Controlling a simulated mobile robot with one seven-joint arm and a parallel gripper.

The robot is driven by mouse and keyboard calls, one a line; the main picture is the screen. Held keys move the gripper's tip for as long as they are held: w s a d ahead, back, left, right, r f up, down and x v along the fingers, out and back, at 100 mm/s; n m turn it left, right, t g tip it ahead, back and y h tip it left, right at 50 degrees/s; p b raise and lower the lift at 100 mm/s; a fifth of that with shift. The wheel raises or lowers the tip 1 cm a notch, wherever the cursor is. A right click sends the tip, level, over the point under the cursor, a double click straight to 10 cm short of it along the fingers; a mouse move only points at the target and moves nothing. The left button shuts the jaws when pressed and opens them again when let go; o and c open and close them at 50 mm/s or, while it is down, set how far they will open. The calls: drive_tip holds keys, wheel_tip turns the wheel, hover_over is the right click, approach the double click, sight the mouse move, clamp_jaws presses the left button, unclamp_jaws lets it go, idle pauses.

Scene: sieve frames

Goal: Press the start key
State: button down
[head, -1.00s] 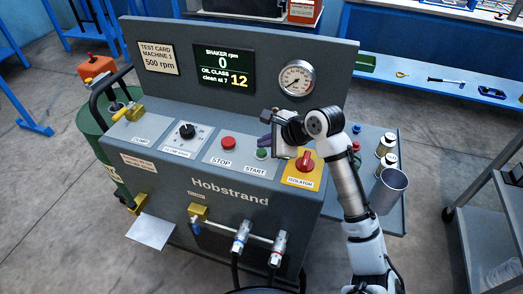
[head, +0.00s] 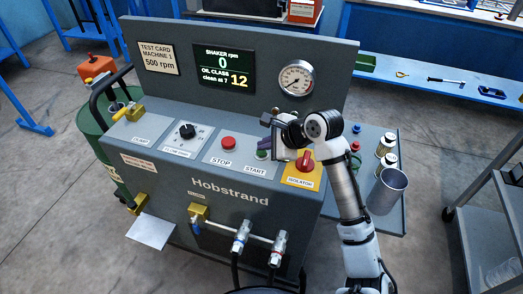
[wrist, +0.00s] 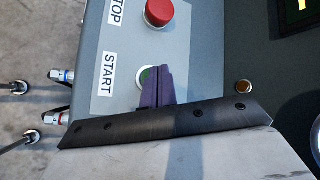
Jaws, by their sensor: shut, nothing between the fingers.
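The green start key (wrist: 145,76) sits above the START label (wrist: 107,74) on the sloped panel, partly hidden behind my fingers in the wrist view. In the head view the start key (head: 262,155) shows as a small green spot beside my gripper. My gripper (wrist: 156,72) has purple fingers, shut and empty, with the tips over the edge of the key. I cannot tell whether they touch it. In the head view my gripper (head: 263,144) is at the START place. The display (head: 223,69) reads 0 rpm, with oil class 12.
The red stop button (head: 228,143) is left of the start key, and the red isolator switch (head: 305,161) on its yellow plate is to the right. A black speed knob (head: 187,131) is further left. A gauge (head: 296,78) stands on the back panel.

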sight(265, 153)
drive_tip(key=shift+f, duration=0.45)
idle(0.5)
drive_tip(key=shift+r, duration=0.15)
drive_tip(key=shift+r+p, duration=0.75)
drive_tip(key=shift+p, duration=0.25)
wheel_tip(265, 153, up, 5)
drive_tip(key=p, duration=0.5)
drive_tip(key=shift+r+p, duration=0.1)
drive_tip(key=shift+p, duration=0.2)
